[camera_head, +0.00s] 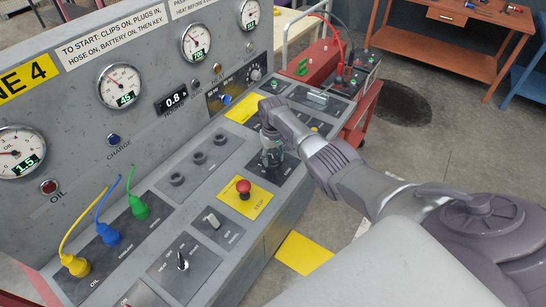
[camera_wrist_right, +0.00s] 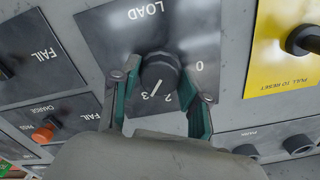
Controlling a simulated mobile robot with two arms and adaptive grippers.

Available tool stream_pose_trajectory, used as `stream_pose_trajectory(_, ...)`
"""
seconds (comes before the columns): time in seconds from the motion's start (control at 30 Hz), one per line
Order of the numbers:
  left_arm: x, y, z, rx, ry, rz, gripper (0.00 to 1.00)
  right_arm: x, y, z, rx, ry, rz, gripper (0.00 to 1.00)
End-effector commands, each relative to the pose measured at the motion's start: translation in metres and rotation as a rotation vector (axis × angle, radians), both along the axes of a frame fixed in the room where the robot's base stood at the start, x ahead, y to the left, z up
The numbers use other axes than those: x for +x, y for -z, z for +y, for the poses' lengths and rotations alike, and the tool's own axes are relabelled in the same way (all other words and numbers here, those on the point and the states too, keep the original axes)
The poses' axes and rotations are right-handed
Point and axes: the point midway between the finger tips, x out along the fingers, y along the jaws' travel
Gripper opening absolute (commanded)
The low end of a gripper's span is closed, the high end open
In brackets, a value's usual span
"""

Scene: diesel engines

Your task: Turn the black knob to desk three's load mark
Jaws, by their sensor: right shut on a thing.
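My right gripper (camera_wrist_right: 161,100) is shut on the knob, one green-edged finger on each side. In the head view my right gripper (camera_head: 271,157) reaches down onto the console and hides the knob. The sign on this console ends in "NE 4"; no desk three label shows. My left gripper is not in view.
A red mushroom button (camera_head: 243,187) on a yellow STOP plate stands just in front of the gripper. Yellow, blue and green plugs (camera_head: 137,206) sit at the left. A red cart (camera_head: 322,62) and an orange bench (camera_head: 440,38) stand behind.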

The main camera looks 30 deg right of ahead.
Motion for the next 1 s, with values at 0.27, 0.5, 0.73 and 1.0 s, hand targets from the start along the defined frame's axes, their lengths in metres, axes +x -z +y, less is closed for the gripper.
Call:
stream_pose_trajectory(0.27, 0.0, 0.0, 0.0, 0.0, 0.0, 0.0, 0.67, -0.001, 0.001, 0.0, 0.0, -0.001, 0.002, 0.62)
stream_pose_trajectory(0.5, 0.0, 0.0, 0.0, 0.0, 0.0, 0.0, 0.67, 0.0, 0.0, 0.0, 0.0, -0.002, 0.001, 0.72)
stream_pose_trajectory(0.73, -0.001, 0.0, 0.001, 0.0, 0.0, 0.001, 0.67, 0.001, -0.006, 0.0, 0.001, -0.002, -0.002, 0.72)
stream_pose_trajectory(1.0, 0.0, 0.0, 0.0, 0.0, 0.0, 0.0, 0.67, 0.001, -0.052, 0.0, -0.001, -0.003, -0.006, 0.72)
